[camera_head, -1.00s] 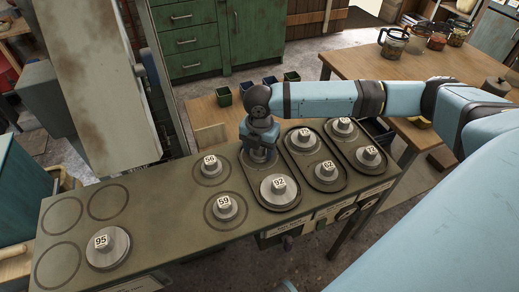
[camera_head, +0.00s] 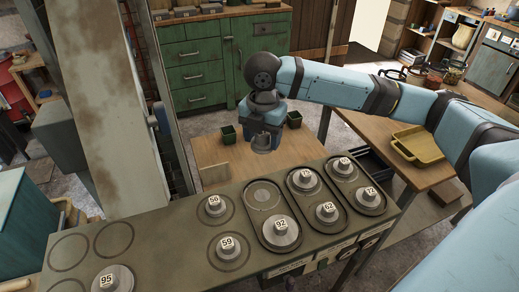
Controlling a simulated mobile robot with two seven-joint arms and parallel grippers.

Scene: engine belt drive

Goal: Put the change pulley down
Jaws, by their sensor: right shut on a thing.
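My right gripper (camera_head: 263,138) is above the wooden table behind the bench, its fingers pointing down. It is shut on a small grey metal pulley (camera_head: 263,147), the change pulley, mostly covered by the gripper; its number is not readable. Whether it touches the wood cannot be told. On the bench, the rear ring of the nearest oval tray (camera_head: 248,200) is empty, and pulley 92 (camera_head: 281,230) sits in front of it. Pulley 56 (camera_head: 213,205) and pulley 59 (camera_head: 228,245) stand left of that tray. My left gripper is not in view.
Two more oval trays on the right hold pulleys, including 62 (camera_head: 328,211) and 72 (camera_head: 368,195). Pulley 95 (camera_head: 107,281) is at front left near empty rings. Dark green bins (camera_head: 228,134) stand near my gripper. A yellow tray (camera_head: 418,146) lies on the right table.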

